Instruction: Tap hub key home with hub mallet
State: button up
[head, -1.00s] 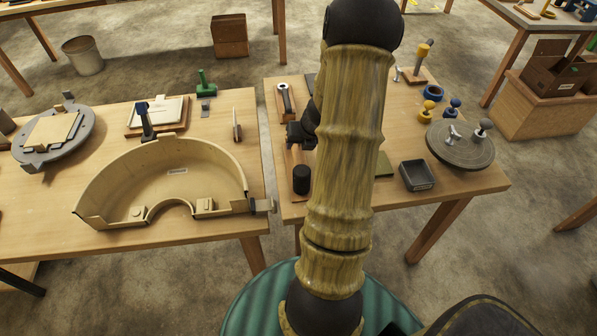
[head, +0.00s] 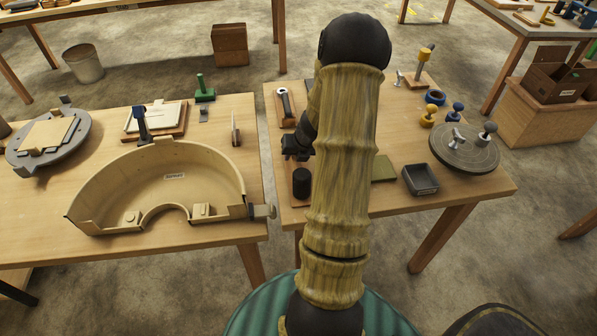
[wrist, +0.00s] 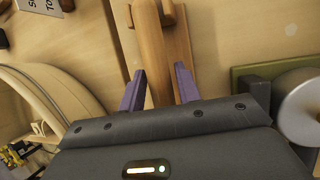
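A mallet with a black cylindrical head (head: 302,183) rests on a wooden board near the left edge of the right table; I take it for the hub mallet. In the wrist view its wooden handle (wrist: 152,55) runs between the two purple fingers of my gripper (wrist: 160,80). The fingers stand apart, one on each side, with gaps beside the handle. In the head view my gripper (head: 297,147) is over the handle and hides most of it.
To the right are a green pad (head: 384,168), a dark tray (head: 421,179) and a round grey plate (head: 464,150) with knobs. A gap separates the two tables. My arm hides the right table's middle.

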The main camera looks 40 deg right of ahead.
grip_shut()
jog(key=shift+r+p, duration=3.45)
jog(key=shift+r, duration=0.15)
jog(key=s+a+r+p, duration=0.2)
jog(key=s+a+r, duration=0.5)
jog(key=s+r, duration=0.4)
jog(key=shift+s+a+r+p, duration=0.3)
jog(key=shift+s+a+r, duration=0.1)
jog(key=shift+s, duration=0.55)
